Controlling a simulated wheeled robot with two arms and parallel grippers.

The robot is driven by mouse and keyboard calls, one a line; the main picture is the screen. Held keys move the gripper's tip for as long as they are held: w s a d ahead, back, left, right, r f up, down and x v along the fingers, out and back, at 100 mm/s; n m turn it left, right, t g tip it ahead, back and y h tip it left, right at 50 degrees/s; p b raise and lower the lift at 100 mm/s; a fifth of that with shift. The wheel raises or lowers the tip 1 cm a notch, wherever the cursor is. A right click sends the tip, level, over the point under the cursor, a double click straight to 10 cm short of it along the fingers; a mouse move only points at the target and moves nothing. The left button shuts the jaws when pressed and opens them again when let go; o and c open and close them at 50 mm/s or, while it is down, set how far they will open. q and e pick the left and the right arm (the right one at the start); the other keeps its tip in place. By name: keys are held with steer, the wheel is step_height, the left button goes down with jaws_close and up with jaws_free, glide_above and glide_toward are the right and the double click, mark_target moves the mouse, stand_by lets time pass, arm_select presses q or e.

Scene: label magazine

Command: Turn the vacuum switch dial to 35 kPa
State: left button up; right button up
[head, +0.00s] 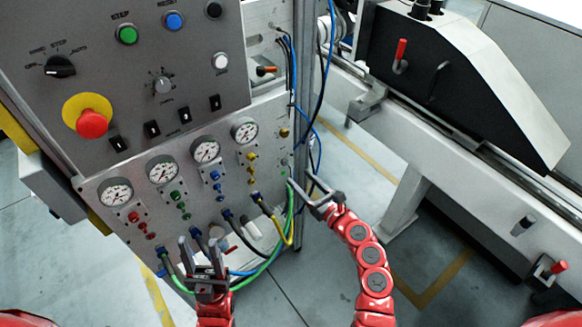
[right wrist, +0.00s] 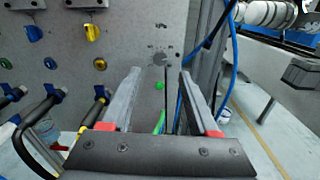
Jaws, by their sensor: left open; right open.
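A small round grey dial-like fitting with dark marks around it (right wrist: 160,55) is on the grey panel in the right wrist view; it may be the vacuum switch dial, but its scale is too small to read. A small green fitting (right wrist: 159,86) is just below it. My right gripper (head: 302,180) is open and empty at the lower right edge of the panel; in the right wrist view its fingers (right wrist: 160,75) point at the panel, either side of the fitting, apart from it. My left gripper (head: 201,242) is open in front of the hoses at the panel's lower edge.
The gauge panel (head: 100,185) carries several gauges, coloured knobs and hoses. Above it a control box (head: 200,55) has a red emergency button (head: 91,123) and selectors. Blue hoses (head: 317,150) hang beside my right gripper. A conveyor machine (head: 450,75) stands at right.

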mark_target(286, 164)
steer(key=x, duration=0.6)
jaws_close()
